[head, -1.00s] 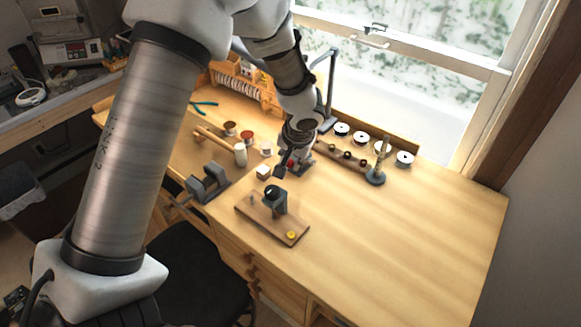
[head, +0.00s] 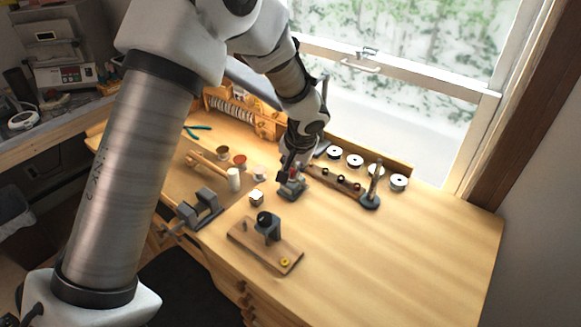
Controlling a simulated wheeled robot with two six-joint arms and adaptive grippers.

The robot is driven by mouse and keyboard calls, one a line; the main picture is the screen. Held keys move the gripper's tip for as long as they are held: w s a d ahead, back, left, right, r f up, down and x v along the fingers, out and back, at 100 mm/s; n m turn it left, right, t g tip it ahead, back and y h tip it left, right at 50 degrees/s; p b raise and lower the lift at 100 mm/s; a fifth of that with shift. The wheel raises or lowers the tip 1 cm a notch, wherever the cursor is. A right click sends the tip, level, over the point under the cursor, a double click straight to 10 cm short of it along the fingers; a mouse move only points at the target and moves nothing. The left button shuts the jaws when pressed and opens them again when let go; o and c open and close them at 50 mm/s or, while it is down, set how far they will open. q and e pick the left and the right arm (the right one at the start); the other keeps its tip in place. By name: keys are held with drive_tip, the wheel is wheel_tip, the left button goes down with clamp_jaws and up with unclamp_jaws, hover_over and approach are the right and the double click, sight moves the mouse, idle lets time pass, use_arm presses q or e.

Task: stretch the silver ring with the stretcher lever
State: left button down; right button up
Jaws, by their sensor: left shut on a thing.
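My left gripper (head: 287,173) reaches down from my left arm to a small grey metal device (head: 292,191) on the bench, which looks like the ring stretcher. The gripper is shut on a part at the top of this device, apparently its lever, next to a small red piece. The fingers cover most of what they hold. I cannot make out the silver ring; it is hidden or too small to tell. My right gripper is out of view.
A wooden board (head: 245,238) with a dark post and a yellow ring-like piece stands in front. A grey vise (head: 203,209) is at the left and a ring mandrel (head: 371,190) at the right. Wire spools line the back. The bench's right side (head: 430,255) is clear.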

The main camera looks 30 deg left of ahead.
use_arm(q)
drive_tip(key=shift+w, duration=0.15)
drive_tip(key=c, duration=0.9)
unclamp_jaws()
drive_tip(key=shift+d, duration=0.1)
drive_tip(key=shift+c, duration=0.2)
drive_tip(key=v, duration=1.1)
drive_tip(key=shift+w+d+r, duration=0.2)
drive_tip(key=shift+d+r, duration=0.1)
drive_tip(key=shift+r, duration=0.05)
